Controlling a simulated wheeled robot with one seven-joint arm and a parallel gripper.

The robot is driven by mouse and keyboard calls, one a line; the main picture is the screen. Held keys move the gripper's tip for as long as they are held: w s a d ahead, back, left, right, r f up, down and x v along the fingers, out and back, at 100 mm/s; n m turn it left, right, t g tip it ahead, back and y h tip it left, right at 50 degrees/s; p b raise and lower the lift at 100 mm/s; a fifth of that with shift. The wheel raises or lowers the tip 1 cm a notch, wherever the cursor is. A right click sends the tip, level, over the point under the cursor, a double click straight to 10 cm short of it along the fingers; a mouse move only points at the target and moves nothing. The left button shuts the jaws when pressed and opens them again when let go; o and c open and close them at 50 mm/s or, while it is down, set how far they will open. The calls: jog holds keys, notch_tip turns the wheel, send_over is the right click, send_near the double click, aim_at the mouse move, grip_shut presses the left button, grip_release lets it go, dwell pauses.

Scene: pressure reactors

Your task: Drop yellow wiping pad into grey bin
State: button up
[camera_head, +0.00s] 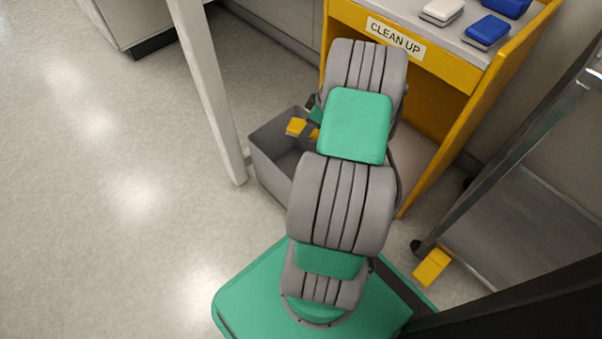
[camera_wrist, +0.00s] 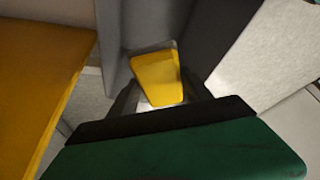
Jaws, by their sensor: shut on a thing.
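My gripper (camera_wrist: 158,92) is shut on the yellow wiping pad (camera_wrist: 157,77), which shows a grey edge and sits between the dark fingers in the wrist view. In the head view the yellow pad (camera_head: 297,126) appears above the opening of the grey bin (camera_head: 272,172), left of my arm. A smaller yellow patch beside it is partly hidden, and I cannot tell what it is. My arm hides the bin's right part and most of my gripper. The bin is an open box on the floor; grey surfaces lie behind the pad in the wrist view.
A yellow clean-up station (camera_head: 460,130) stands right of the bin, with blue pads (camera_head: 487,30) and a white pad (camera_head: 442,11) on top. A pale upright post (camera_head: 212,95) stands close to the bin's left. A metal-framed cart is at right. Floor at left is clear.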

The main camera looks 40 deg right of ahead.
jog(key=shift+f, duration=0.1)
jog(key=o, duration=1.4)
jog(key=p+v, duration=0.3)
jog(key=v, duration=0.4)
jog(key=shift+s+d+r, duration=0.1)
jog(key=shift+s+r, duration=0.05)
jog(key=shift+r, duration=0.2)
